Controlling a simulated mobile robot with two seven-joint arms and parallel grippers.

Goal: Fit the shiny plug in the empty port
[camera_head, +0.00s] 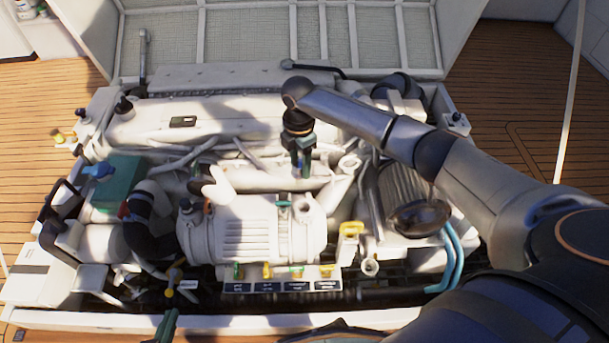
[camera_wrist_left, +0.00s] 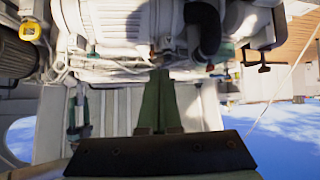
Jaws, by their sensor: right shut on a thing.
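My right gripper (camera_head: 301,172) points down above the middle of the engine, behind the white ribbed cylinder. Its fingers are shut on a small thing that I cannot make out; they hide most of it. I cannot pick out the shiny plug for certain. A row of small green and yellow fittings (camera_head: 267,271) stands above a labelled strip (camera_head: 282,287) at the engine's front; which port is empty is too small to tell. My left gripper (camera_head: 170,318) is low at the front edge. In the left wrist view its green fingers (camera_wrist_left: 158,80) lie together, with nothing visible between them.
The white ribbed cylinder (camera_head: 250,235) stands between the right gripper and the labelled strip. A yellow handle (camera_head: 350,229), blue hoses (camera_head: 450,258) and a black hose (camera_head: 143,225) surround it. The raised hatch lid (camera_head: 270,40) closes off the back. Wooden deck lies on both sides.

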